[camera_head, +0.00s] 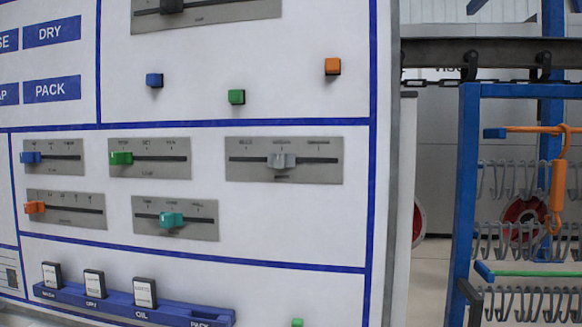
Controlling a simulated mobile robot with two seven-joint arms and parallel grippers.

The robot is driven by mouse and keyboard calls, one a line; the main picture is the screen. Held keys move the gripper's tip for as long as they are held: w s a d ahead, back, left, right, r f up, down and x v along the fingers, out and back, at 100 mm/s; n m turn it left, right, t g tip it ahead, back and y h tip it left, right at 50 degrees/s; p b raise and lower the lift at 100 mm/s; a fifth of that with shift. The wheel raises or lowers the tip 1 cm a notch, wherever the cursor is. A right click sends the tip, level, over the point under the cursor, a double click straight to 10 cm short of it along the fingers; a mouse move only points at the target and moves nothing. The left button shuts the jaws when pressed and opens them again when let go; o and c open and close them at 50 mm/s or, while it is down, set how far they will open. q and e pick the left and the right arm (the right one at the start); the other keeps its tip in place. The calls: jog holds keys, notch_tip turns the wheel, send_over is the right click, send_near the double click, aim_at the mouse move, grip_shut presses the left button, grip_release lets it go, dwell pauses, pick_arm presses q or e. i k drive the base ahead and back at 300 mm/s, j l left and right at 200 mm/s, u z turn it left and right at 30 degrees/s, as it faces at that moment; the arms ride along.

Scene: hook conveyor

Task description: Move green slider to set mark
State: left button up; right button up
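The green slider knob (121,158) sits near the left end of its track on a grey plate (150,172) in the middle of the white panel. Small labels stand above the track at its left, middle and right; the middle one seems to read SET, though the print is small. The knob is below the left label, left of the middle one. Neither of my grippers is in view.
Near it are a blue slider (31,157), an orange slider (35,207), a teal slider (171,219) and a grey slider (283,160). Above are blue, green and orange buttons (332,66). A blue rack (465,190) with hooks stands right of the panel.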

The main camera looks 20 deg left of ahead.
aim_at(115, 158)
jog(key=u, duration=1.7)
